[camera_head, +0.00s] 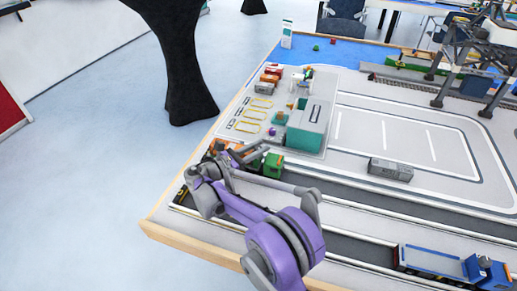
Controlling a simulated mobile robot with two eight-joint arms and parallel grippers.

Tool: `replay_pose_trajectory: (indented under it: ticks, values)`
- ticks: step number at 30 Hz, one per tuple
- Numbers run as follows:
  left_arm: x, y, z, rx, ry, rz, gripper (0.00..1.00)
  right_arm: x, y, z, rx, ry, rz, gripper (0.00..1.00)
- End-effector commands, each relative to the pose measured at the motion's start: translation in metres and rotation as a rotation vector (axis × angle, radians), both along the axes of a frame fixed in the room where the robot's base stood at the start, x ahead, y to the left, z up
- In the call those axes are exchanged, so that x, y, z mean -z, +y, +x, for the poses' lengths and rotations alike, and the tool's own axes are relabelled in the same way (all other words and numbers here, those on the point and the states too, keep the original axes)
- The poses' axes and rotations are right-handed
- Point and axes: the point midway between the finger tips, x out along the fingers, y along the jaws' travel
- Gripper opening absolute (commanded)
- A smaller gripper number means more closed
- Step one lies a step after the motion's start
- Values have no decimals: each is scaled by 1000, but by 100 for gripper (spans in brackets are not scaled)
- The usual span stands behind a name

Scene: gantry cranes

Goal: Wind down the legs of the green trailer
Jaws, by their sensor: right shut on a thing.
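A small green truck cab (274,165) stands on the dark road lane near the board's left side. The trailer behind it is mostly hidden by my right arm, with an orange load (221,146) showing at its left. My right gripper (247,155) is at this trailer, left of the green cab, and is shut on a small part there. The held part is too small and covered to make out. The trailer's legs cannot be seen. My left gripper is not in view.
A grey and teal block (311,125) stands just behind the green cab. A grey container (390,170) lies on the open yard to the right. A blue truck (485,270) is at the lower right. Gantry cranes (470,50) stand at the back right.

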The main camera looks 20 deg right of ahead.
Motion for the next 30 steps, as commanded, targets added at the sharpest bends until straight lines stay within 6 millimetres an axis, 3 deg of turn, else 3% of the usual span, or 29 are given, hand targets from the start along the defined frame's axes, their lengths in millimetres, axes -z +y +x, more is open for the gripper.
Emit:
replay_pose_trajectory:
  ticks: [15,30]
  values:
    - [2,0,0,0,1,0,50,4,1,1,370,3,8,0]
    - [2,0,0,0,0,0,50,4,1,1,461,4,8,0]
